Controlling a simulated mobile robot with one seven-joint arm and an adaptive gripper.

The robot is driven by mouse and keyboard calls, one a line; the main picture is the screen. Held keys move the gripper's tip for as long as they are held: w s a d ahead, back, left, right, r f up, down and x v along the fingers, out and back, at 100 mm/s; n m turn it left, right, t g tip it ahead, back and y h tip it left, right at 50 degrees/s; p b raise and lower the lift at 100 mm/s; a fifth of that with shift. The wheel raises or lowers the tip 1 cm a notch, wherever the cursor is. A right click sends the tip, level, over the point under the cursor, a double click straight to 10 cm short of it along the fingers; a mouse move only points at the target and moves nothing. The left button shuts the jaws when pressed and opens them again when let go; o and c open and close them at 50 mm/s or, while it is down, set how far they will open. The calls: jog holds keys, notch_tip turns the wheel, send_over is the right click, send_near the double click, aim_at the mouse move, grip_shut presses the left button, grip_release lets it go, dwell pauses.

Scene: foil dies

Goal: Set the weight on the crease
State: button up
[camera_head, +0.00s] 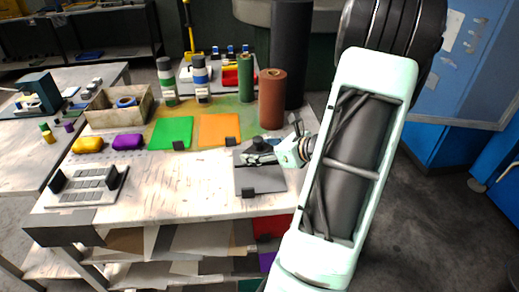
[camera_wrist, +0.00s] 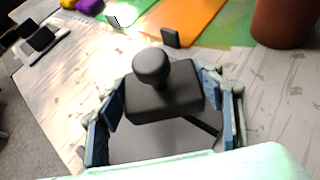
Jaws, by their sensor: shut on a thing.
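The weight (camera_wrist: 165,98) is a black block with a round knob on top. It sits between the two blue-grey fingers of my gripper (camera_wrist: 163,110), which is shut on it. In the head view the dark weight (camera_head: 259,146) shows at the end of my gripper (camera_head: 268,157), over the far part of a grey sheet (camera_head: 262,181). The grey sheet also shows below the weight in the wrist view (camera_wrist: 145,148). A dark diagonal line or shadow lies on it beside the block. I cannot tell whether the weight touches the sheet, and no crease can be made out clearly.
Green (camera_head: 171,133) and orange (camera_head: 219,129) sheets with small black clips lie behind. A brown roll (camera_head: 271,99) stands close behind my gripper. A wooden box (camera_head: 119,106) and a tray of grey pieces (camera_head: 88,184) are at the left.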

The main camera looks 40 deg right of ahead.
jog(key=shift+w+d+f, duration=0.1)
jog(key=shift+w+f, duration=0.05)
jog(key=shift+w, duration=0.15)
jog(key=shift+f, duration=1.55)
jog(key=shift+f+b, duration=0.2)
jog(key=shift+b, duration=0.2)
jog(key=o, duration=2.1)
jog(key=shift+s, duration=0.1)
jog(key=shift+r, duration=0.2)
jog(key=p+v, duration=0.1)
jog(key=v, duration=1.1)
jog(key=shift+f, duration=0.1)
